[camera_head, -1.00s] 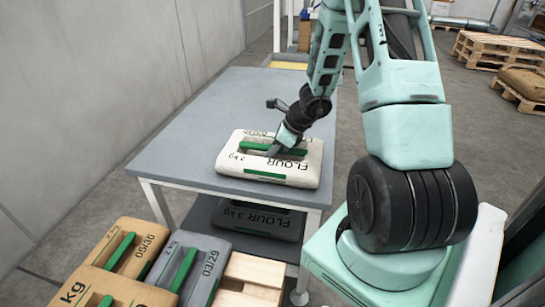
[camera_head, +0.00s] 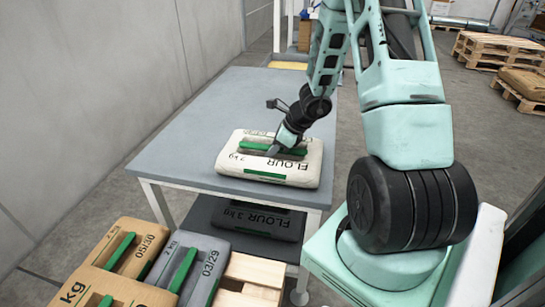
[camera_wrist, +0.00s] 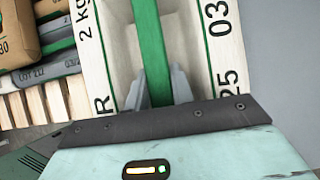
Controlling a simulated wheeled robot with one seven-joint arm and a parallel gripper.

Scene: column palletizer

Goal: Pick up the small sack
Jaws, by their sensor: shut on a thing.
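The small sack (camera_head: 235,164) is white with black print reading FLOUR and 2 kg. It lies flat on the grey table (camera_head: 190,145) near its front edge, with a green handle bar (camera_head: 259,147) across a recess in its top. My gripper (camera_head: 273,150) reaches down into that recess from the upper right. In the wrist view, the two grey fingers of my gripper (camera_wrist: 160,88) stand on either side of the green handle (camera_wrist: 149,50) and are shut on it. The white sack (camera_wrist: 98,65) fills the middle of that view and looks still at rest on the table.
A dark grey 3 kg flour sack (camera_head: 257,217) lies on the table's lower shelf. Brown sacks (camera_head: 146,236) and a grey sack (camera_head: 205,255) sit at the lower left on a wooden pallet (camera_head: 255,270). A wall (camera_head: 90,90) runs along the left. The table behind the white sack is clear.

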